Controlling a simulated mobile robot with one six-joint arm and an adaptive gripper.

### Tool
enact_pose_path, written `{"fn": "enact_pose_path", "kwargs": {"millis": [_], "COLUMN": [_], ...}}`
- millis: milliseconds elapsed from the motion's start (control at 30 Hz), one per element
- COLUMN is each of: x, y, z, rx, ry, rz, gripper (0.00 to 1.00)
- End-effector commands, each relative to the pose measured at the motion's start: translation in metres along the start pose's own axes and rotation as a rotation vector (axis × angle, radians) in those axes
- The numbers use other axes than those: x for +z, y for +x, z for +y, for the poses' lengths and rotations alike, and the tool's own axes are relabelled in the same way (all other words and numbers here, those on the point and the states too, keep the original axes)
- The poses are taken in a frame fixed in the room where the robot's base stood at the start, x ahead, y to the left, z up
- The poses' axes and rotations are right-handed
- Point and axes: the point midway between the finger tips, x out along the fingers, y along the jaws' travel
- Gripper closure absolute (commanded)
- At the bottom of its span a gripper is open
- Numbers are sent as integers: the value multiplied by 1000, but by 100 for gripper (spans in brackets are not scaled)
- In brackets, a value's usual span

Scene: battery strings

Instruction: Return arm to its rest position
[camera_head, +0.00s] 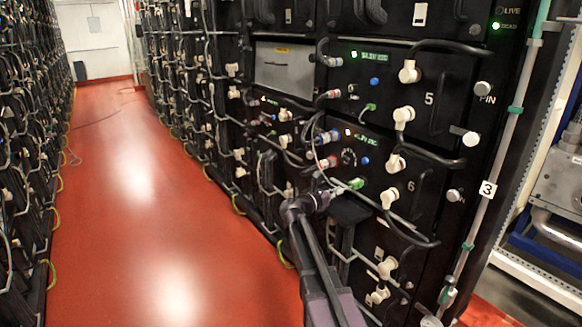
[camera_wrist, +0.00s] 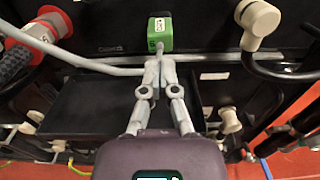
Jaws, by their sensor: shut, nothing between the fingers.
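My gripper (camera_wrist: 160,60) points ahead in the wrist view, its two grey fingers together and shut with nothing held. The fingertips are just below a green connector (camera_wrist: 160,35) on the black battery rack front; whether they touch it I cannot tell. In the head view, my purple arm reaches up from the bottom centre to the rack. My gripper (camera_head: 338,189) is at the unit numbered 6, close to the green connector (camera_head: 356,183). The fingers are small there and partly blend with the grey cables.
Black battery racks (camera_head: 430,110) with white elbow plugs (camera_head: 404,116) and looped cables stand close around the gripper. In the wrist view, a white elbow plug (camera_wrist: 260,18) is right and a grey-red connector (camera_wrist: 35,30) left. The red aisle floor (camera_head: 150,220) is clear.

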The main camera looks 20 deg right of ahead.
Motion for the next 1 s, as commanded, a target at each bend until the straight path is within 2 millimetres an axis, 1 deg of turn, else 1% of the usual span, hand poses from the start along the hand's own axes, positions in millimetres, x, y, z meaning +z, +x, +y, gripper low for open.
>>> {"fn": "enact_pose_path", "kwargs": {"millis": [133,267,367,467,567,767,867,1000], "x": [-2,-10,-21,-38,-58,-100,-119,-142], "y": [-1,-5,-12,-22,-35,-72,-95,-130], "z": [-2,-9,-20,-33,-49,-78,-92,-109], "rx": [-2,-13,-34,-69,-125,-288,-392,-562], "ry": [13,76,168,297,448,753,892,1067], "rz": [9,51,113,199,301,510,607,732], "gripper": [100,100,100,100,100,100,100,100]}}
